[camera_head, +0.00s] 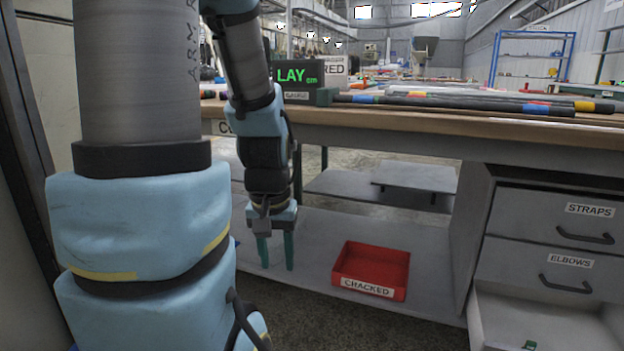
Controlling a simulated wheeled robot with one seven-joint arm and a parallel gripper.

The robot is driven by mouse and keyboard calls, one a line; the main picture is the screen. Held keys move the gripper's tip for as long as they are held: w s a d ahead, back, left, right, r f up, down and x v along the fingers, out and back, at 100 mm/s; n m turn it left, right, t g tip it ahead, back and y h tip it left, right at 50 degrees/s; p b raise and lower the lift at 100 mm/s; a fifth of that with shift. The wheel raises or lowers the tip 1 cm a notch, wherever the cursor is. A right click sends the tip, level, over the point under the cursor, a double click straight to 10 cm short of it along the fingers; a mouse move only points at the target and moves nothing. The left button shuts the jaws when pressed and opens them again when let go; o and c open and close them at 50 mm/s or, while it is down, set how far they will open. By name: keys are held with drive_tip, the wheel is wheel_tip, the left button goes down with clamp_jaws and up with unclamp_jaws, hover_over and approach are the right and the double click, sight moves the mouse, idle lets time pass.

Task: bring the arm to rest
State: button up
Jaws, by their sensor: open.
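My arm hangs in front of the bench on the left side of the view, with its upper links large and close. My gripper (276,252) points downward at the end of the arm, below the bench top. Its two green fingers are apart, and I see nothing between them. It hangs to the left of the red tray, apart from it.
Below, a red tray labelled "CRACKED" (368,289) sits on the lower shelf (425,296).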

wheel_tip(320, 180, up, 38)
drive_tip(key=p, duration=3.8)
